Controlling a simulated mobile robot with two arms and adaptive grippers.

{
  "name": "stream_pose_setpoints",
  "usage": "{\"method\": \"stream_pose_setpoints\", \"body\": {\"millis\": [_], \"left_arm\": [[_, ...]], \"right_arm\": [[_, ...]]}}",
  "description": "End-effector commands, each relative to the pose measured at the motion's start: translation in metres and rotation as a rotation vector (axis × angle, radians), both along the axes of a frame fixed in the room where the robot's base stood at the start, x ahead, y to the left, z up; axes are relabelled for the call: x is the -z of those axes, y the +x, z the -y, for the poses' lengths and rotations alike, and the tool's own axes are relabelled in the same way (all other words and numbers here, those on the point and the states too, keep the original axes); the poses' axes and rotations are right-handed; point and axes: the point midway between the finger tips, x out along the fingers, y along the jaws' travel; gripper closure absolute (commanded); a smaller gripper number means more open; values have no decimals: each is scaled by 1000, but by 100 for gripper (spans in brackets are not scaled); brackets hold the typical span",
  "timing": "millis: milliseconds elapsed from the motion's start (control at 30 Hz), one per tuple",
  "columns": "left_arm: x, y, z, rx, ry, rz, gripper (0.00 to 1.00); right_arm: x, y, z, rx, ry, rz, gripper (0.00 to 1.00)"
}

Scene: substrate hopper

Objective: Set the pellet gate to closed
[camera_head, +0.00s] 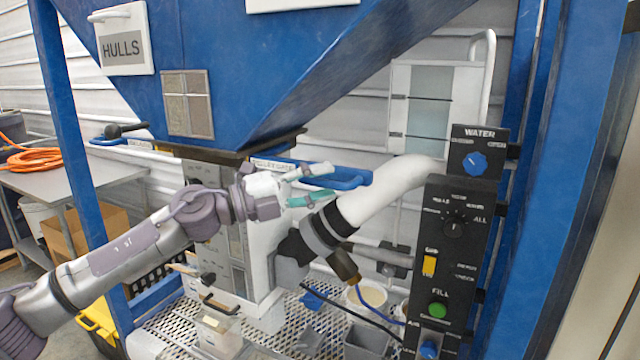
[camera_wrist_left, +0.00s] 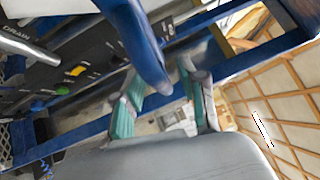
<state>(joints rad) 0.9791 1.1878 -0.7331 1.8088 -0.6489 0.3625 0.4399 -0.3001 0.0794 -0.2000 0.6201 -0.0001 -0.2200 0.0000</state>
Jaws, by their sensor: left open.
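The pellet gate's blue lever (camera_head: 345,181) sticks out to the right below the blue hopper, beside a small white label (camera_head: 272,165) that is partly covered. My left gripper (camera_head: 318,185) is open, its teal-padded fingers pointing right at the lever. In the left wrist view, the blue lever (camera_wrist_left: 146,45) comes down from the top and its end lies between the two spread fingers (camera_wrist_left: 160,103). I cannot tell whether either finger touches it. The gate plate is hidden. My right gripper is not in view.
A white elbow pipe (camera_head: 390,190) with black bands runs close right of the gripper. A black control panel (camera_head: 450,255) stands further right, with a water panel (camera_head: 476,152) above. Another blue lever (camera_head: 105,141) is at the left. A perforated tray (camera_head: 175,330) lies below.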

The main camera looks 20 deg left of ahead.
Motion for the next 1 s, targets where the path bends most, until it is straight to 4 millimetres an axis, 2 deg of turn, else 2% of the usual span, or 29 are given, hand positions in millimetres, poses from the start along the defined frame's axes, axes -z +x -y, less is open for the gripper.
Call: {"method": "stream_pose_setpoints", "body": {"millis": [233,700,1000], "left_arm": [[2,-5,-6,-1,0,-3,59],[11,-42,-48,-3,0,-6,59],[11,-51,-56,0,0,-1,59]], "right_arm": [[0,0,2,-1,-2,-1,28],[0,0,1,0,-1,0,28],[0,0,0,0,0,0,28]]}}
